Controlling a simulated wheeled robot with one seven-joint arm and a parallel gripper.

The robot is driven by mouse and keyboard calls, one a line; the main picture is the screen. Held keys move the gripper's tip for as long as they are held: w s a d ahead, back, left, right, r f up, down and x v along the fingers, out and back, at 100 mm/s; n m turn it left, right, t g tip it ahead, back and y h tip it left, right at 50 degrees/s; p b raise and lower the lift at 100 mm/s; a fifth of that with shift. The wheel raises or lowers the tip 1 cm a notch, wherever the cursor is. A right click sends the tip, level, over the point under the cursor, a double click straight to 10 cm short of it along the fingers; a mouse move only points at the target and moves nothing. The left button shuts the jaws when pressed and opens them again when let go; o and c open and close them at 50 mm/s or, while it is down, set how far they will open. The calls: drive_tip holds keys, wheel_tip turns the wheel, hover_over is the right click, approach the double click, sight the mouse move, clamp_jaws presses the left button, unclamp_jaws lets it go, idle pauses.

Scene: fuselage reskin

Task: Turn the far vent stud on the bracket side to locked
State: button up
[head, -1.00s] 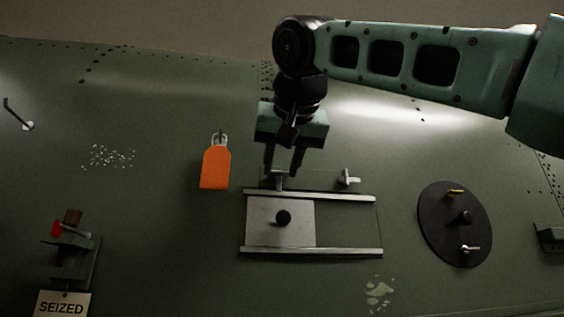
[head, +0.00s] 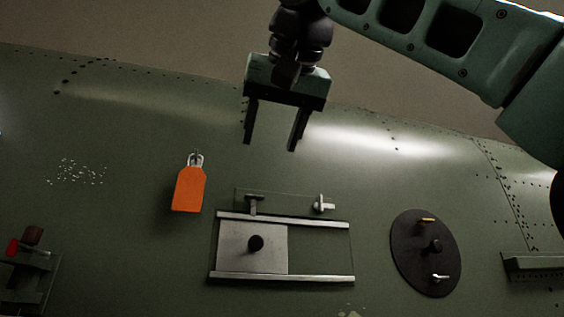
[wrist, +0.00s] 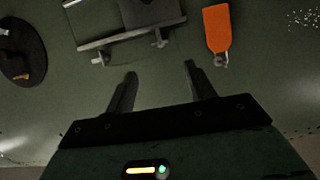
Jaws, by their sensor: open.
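Two small studs stand above the sliding vent panel (head: 253,262). The left stud (head: 254,201) has a dark crossbar lying roughly level over a short stem. The right stud (head: 323,204) is paler, with a lever pointing sideways. Which one is the far stud on the bracket side I cannot tell. In the wrist view the crossbar stud (wrist: 160,40) and the paler stud (wrist: 100,58) lie along the panel's edge. My gripper (head: 270,146) is open and empty, above the left stud and apart from it. Its fingers also show in the wrist view (wrist: 160,70).
An orange tag (head: 189,190) hangs left of the panel. A round black plate (head: 406,262) with a gold and a silver stud is on the right. A bracket (head: 535,265) is at the right edge, and a red-ended fixture (head: 30,275) at lower left. The skin between is clear.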

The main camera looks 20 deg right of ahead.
drive_tip(key=p+v, duration=0.1)
drive_tip(key=v, duration=0.5)
drive_tip(key=shift+w, duration=0.1)
drive_tip(key=shift+a, duration=0.1)
drive_tip(key=w+a+f+n+g, duration=0.2)
drive_tip(key=a+f+n, duration=0.15)
drive_tip(key=f, duration=0.65)
drive_tip(key=w+a+f+n+g+y+b, duration=0.1)
drive_tip(key=w+a+f+n, duration=0.2)
drive_tip(key=f, duration=0.7)
drive_tip(key=w+a+f+n+g, duration=0.1)
drive_tip(key=a+f+n+g, duration=0.2)
drive_tip(key=f, duration=0.6)
drive_tip(key=s+d+f+g, duration=0.2)
drive_tip(key=d+f, duration=0.1)
drive_tip(key=f, duration=0.9)
drive_tip(key=s+d+f+g, duration=0.2)
drive_tip(key=f, duration=1)
drive_tip(key=s+d+f+m+g, duration=0.1)
drive_tip(key=s+d+f, duration=0.3)
drive_tip(key=f, duration=0.3)
drive_tip(key=s+d+f+g+b, duration=0.1)
drive_tip(key=s+d+f+g, duration=0.1)
drive_tip(key=s+d+f, duration=0.2)
wheel_tip(320, 180, down, 3)
drive_tip(key=shift+s+d+f+m+g+h, duration=0.15)
drive_tip(key=shift+s+d+m+g+h, duration=0.2)
drive_tip(key=shift+d, duration=0.7)
